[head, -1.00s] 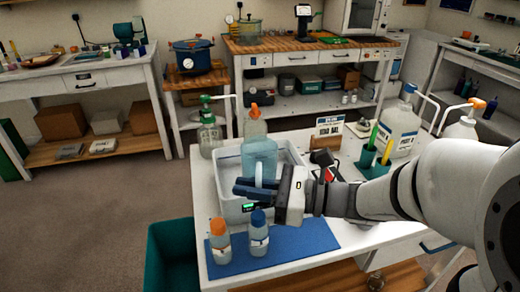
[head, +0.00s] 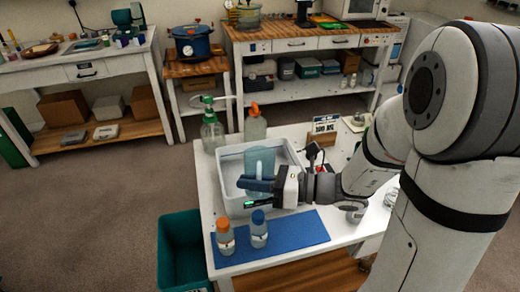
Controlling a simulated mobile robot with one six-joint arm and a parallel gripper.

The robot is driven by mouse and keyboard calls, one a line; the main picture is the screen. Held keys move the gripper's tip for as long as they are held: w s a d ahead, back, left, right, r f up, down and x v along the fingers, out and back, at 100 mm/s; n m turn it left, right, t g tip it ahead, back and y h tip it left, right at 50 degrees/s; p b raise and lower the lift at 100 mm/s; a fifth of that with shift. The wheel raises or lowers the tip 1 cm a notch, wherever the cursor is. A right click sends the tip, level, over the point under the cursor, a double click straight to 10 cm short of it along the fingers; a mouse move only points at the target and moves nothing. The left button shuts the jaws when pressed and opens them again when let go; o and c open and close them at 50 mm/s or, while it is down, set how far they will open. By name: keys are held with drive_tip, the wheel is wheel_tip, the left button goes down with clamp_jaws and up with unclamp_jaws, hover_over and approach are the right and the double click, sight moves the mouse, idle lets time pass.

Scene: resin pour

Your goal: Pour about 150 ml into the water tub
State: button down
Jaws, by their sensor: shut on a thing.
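The water tub (head: 232,208) is a whitish rectangular open bin at the left of the white table. A pale blue, translucent jug (head: 261,160) is over the tub and looks close to upright. My gripper (head: 256,185) reaches in from the right, shut on the jug, with its dark blue fingers across the jug's lower part. The fingers hide part of the jug and of the tub's front. I see no stream from the jug. The liquid levels in jug and tub cannot be told.
A teal bin (head: 180,245) is at the table's left.

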sight(252, 168)
drive_tip(key=w+m+p, duration=0.2)
drive_tip(key=w+p, duration=0.1)
drive_tip(key=shift+w+r+m+g+h, duration=0.15)
drive_tip(key=shift+r+m+g+h, duration=0.15)
drive_tip(key=shift+r+m, duration=0.1)
drive_tip(key=shift+w+m+p, duration=0.25)
drive_tip(key=shift+m+p, duration=0.15)
drive_tip(key=shift+p, duration=0.05)
drive_tip(key=shift+w+m+g+p, duration=0.4)
drive_tip(key=shift+w+m+p, duration=0.25)
drive_tip(key=shift+m+p, duration=0.55)
drive_tip(key=shift+w+m+p, duration=0.5)
drive_tip(key=shift+m+p, duration=0.1)
drive_tip(key=shift+p, duration=0.15)
drive_tip(key=shift+w+f+m+g+p, duration=0.2)
drive_tip(key=shift+w+m+g+p, duration=0.2)
drive_tip(key=shift+w+m+p, duration=0.3)
idle(0.7)
drive_tip(key=shift+w+h, duration=0.15)
drive_tip(key=shift+h, duration=0.15)
drive_tip(key=shift+w+m+p, duration=0.3)
drive_tip(key=shift+p, duration=0.2)
